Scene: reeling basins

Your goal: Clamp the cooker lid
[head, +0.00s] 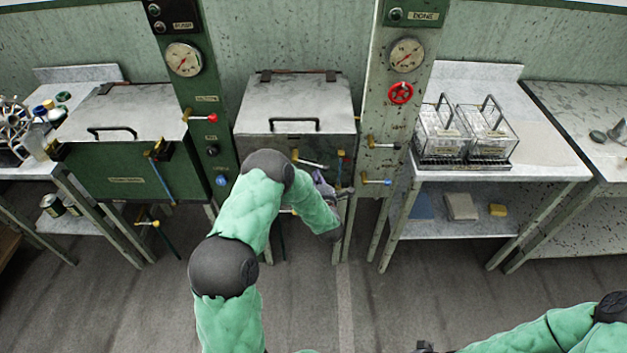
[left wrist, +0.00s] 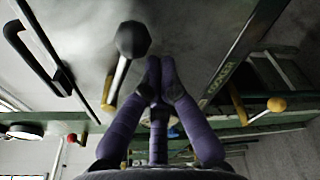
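The middle basin has a closed grey metal lid (head: 295,92) with a black bar handle (head: 293,123). A metal lever with a dark knob (head: 321,165) sticks out at its front. My left gripper (head: 322,187) is at the front right of this basin, just below the lever. In the left wrist view, the left gripper's purple fingers (left wrist: 160,72) are together, with nothing visible between them. A dark ball knob on a lever (left wrist: 132,40) shows close beside the fingertips, apparently apart from them. My right gripper (head: 425,347) is barely in view at the bottom edge.
A green basin (head: 125,178) with a grey lid stands at left. A table at right holds wire baskets (head: 463,130). The floor in front is clear.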

